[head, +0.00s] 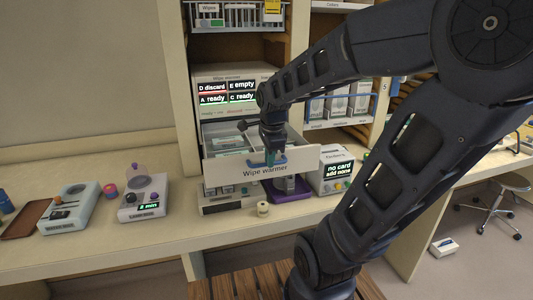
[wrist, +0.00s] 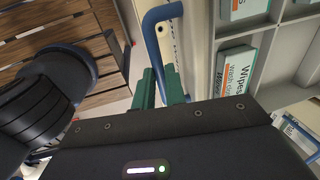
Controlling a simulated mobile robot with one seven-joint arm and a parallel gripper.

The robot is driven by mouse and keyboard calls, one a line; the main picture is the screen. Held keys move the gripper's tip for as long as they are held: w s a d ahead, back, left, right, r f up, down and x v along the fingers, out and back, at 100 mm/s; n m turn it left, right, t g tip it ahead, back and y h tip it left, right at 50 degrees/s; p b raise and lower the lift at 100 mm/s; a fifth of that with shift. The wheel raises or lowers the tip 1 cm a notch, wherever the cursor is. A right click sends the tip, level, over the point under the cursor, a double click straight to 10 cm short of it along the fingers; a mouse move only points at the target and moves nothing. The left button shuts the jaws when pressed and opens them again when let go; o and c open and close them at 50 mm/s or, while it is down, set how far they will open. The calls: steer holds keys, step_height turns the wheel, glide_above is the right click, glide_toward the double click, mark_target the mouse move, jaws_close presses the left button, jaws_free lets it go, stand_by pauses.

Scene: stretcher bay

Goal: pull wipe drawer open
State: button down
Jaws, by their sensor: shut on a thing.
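The wipe drawer's white front (head: 228,172), marked "Wipe warmer", stands out from its cabinet (head: 198,80) in the head view. The drawer is open, and its inside shows behind the front. In the wrist view, wipe packs (wrist: 235,75) lie in grey compartments. My gripper (head: 272,152) is at the top of the front. Its green fingers (wrist: 162,88) are shut on the blue drawer handle (wrist: 152,28). The handle also shows in the head view (head: 256,164). My wrist hides part of the drawer's inside.
The warmer's display (head: 228,92) reads "D discard", "E empty", "A ready" and "C ready". A purple tray (head: 302,193) and a "no card" device (head: 336,170) stand right of the drawer. A small roll (head: 263,208) is on the counter below it. Devices (head: 143,207) stand to the left.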

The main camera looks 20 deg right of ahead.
steer(key=shift+s, duration=0.45)
steer(key=c, duration=1.5)
jaws_free()
steer(key=shift+o, duration=0.2)
step_height(320, 180, up, 11)
steer(key=s, duration=0.2)
steer(key=shift+f, duration=0.2)
